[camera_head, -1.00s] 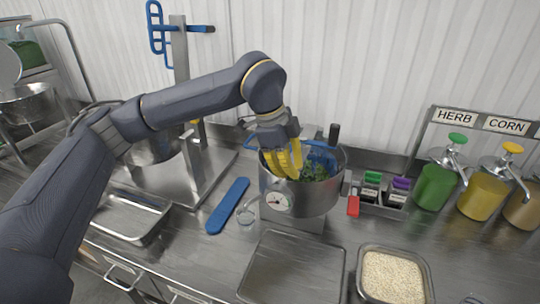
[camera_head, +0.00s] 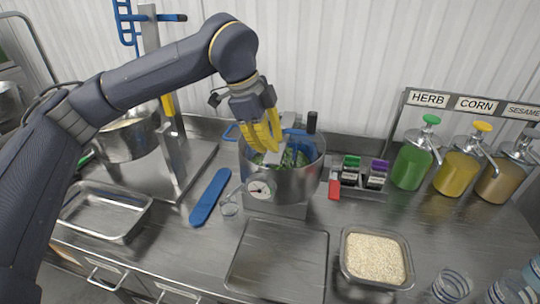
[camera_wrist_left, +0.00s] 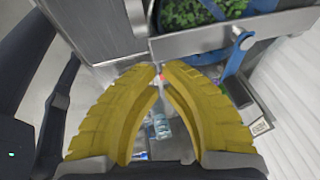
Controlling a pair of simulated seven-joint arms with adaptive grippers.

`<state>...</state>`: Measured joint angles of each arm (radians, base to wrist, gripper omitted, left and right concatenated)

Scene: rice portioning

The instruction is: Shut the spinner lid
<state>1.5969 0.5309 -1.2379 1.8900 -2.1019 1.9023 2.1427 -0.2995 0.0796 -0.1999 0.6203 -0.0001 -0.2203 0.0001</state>
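The spinner is a round metal pot (camera_head: 285,182) with a dial on its front and chopped green leaves (camera_head: 290,158) inside; its top is open. Blue parts (camera_head: 300,134) show at its back rim, but I cannot tell which is the lid. My left gripper (camera_head: 268,148) has yellow fingers pointing down over the left part of the pot's mouth. In the left wrist view its fingertips (camera_wrist_left: 161,68) nearly meet, with nothing between them. That view also shows the leaves (camera_wrist_left: 200,12) and a blue strip (camera_wrist_left: 238,52) beside the rim. My right gripper is out of view.
A blue paddle-like bar (camera_head: 210,197) lies left of the spinner. A rice tray (camera_head: 408,280) and a flat metal plate (camera_head: 280,262) are in front. Spice boxes (camera_head: 375,176) and pump bottles (camera_head: 412,165) stand right. An empty metal tray (camera_head: 105,230) is at the left.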

